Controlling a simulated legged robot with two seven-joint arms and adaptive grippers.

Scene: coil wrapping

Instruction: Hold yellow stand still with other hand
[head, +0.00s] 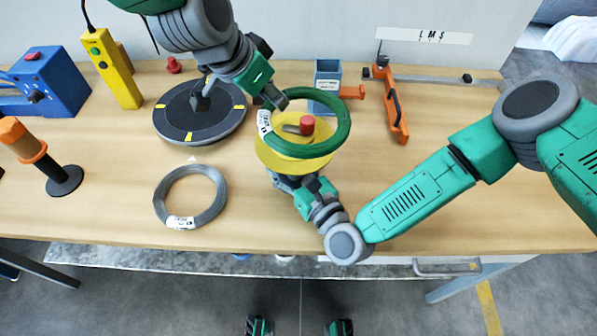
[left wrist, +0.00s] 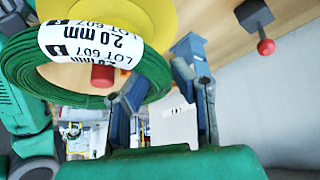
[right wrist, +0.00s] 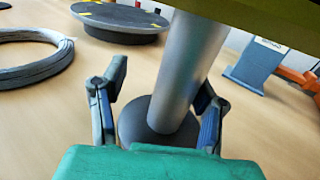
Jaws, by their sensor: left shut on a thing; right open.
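The yellow stand (head: 285,155) has a yellow disc top with a red knob (head: 306,124). Its grey post (right wrist: 188,70) and dark round base (right wrist: 150,125) show in the right wrist view. A green wire coil (head: 340,130) with a white label sits tilted over the disc, around the knob. My left gripper (head: 272,98) is shut on the coil's far left side; the coil also shows in the left wrist view (left wrist: 40,85). My right gripper (right wrist: 160,88) is open, low beneath the disc, its fingers on either side of the post. I cannot tell whether they touch it.
A grey wire coil (head: 190,197) lies on the table at left, near a dark turntable (head: 200,125). A blue-grey bin (head: 327,82) and an orange clamp (head: 398,110) stand behind. A yellow control box (head: 113,70) and an orange-topped post (head: 40,155) are farther left.

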